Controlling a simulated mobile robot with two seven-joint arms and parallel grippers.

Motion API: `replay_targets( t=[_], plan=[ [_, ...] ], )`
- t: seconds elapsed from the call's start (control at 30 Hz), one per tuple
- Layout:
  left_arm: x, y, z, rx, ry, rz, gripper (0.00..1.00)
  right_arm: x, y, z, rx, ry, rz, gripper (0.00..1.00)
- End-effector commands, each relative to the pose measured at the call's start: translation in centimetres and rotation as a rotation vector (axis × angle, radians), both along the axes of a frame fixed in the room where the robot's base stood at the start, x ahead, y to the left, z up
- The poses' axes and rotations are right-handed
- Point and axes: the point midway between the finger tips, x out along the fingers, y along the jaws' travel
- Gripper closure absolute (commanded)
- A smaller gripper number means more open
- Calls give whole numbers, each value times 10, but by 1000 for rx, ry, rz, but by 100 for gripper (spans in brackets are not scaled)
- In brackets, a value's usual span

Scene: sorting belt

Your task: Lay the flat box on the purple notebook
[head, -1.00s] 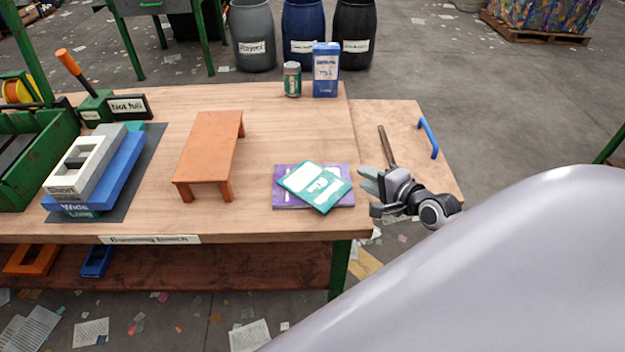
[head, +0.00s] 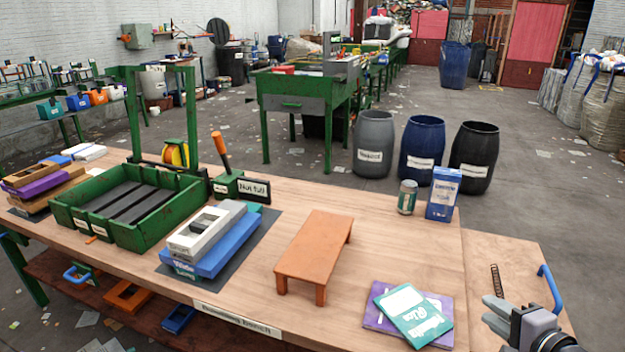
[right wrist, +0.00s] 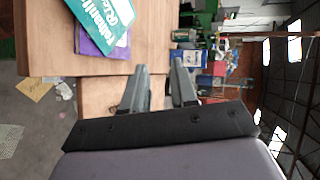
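The flat box (head: 415,315), teal and white with lettering, lies flat and turned at an angle on the purple notebook (head: 377,319). The notebook lies on the bench near its front right, with its edges showing around the box. Both also show in the right wrist view, the box (right wrist: 108,22) over the notebook (right wrist: 87,46), at the upper left. My right gripper (head: 496,315) is to the right of them, apart from both. In the right wrist view its two fingers (right wrist: 158,92) are spread with nothing between them. My left gripper is not in view.
An orange stand (head: 316,245) is left of the notebook. Stacked blocks (head: 215,243) and a green divided tray (head: 185,208) are farther left. A can (head: 407,197) and a blue carton (head: 443,195) stand at the back. A side board (head: 500,250) with a blue handle is at right.

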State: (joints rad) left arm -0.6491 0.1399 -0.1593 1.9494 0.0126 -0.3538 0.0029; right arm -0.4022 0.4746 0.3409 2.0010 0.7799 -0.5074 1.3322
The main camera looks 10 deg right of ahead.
Motion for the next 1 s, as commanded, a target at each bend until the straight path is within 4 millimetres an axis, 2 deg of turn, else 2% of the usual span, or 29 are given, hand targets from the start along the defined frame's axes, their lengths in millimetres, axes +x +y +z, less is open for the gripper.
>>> replay_targets(
  t=[0.13, 0.27, 0.4, 0.6, 0.7, 0.8, 1.0],
  plan=[
    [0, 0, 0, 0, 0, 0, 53, -8, 14, -23, -104, 33, 46, 73],
    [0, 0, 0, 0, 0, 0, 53, -27, 45, -63, -341, 89, 166, 73],
    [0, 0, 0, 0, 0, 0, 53, -54, 90, -107, -652, 133, 353, 73],
    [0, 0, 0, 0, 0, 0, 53, -94, 159, -148, -1062, 126, 645, 73],
    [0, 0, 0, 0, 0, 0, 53, -110, 187, -159, -1220, 101, 762, 73],
    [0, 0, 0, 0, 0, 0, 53, -120, 206, -164, -1330, 75, 840, 73],
    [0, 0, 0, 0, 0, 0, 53, -127, 219, -167, -1411, 53, 897, 73]
  ],
)
